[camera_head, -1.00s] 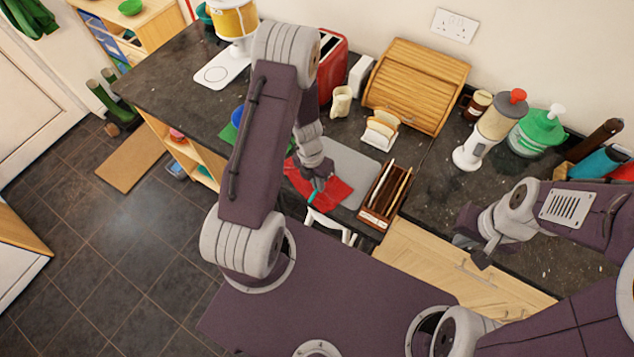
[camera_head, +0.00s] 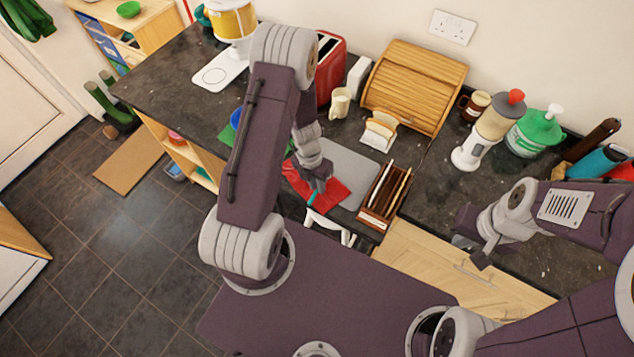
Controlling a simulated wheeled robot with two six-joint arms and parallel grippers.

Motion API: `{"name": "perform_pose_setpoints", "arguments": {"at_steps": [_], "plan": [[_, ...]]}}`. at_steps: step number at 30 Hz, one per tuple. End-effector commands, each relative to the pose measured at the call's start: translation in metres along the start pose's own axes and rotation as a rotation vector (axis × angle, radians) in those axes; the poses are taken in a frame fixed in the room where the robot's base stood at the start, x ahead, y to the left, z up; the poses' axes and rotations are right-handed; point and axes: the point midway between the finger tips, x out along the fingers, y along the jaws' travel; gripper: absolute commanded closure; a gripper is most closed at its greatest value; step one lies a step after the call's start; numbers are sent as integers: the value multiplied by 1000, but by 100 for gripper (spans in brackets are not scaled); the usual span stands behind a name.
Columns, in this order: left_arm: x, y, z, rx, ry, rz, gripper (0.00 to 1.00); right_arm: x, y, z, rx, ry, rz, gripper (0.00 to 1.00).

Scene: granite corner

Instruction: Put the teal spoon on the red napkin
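The red napkin (camera_head: 333,188) lies on the counter near its front edge, partly hidden by my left arm. A small part of the teal spoon (camera_head: 311,198) shows at the napkin's front edge, just below my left gripper (camera_head: 317,184). The gripper hangs over the napkin; its fingertips are too small and covered to show whether they hold the spoon. I cannot tell whether the spoon touches the napkin. My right gripper (camera_head: 470,251) is open and empty, over the counter's front edge at the right.
A grey mat (camera_head: 350,167) lies behind the napkin, and a wooden divided box (camera_head: 384,197) stands to its right. A toast rack (camera_head: 379,131), cream mug (camera_head: 340,102), red toaster (camera_head: 331,65) and bread bin (camera_head: 413,85) stand behind. A white chair (camera_head: 328,226) is in front.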

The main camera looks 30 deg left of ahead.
Motion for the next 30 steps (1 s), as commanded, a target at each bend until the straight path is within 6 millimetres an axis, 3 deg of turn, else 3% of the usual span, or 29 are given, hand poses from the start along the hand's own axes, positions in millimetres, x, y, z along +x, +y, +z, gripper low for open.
{"name": "perform_pose_setpoints", "arguments": {"at_steps": [2,8,15,24,27,29,30], "plan": [[-8,-1,-1,-2,2,1,71,-7,0,-1,0,0,0,100],[-60,-1,0,0,-2,1,71,-32,-1,-3,0,0,0,100],[-109,0,0,0,-3,1,71,-40,-1,-4,0,0,0,100],[-125,-1,-1,12,1,1,71,-40,-1,-4,0,0,0,100],[-134,-7,-3,193,-4,12,71,-40,-1,-4,0,0,0,100],[-144,-14,-6,437,-7,28,71,-40,-1,-4,0,0,0,100],[-152,-20,-9,644,-6,42,71,-40,-1,-4,0,0,0,100]]}}
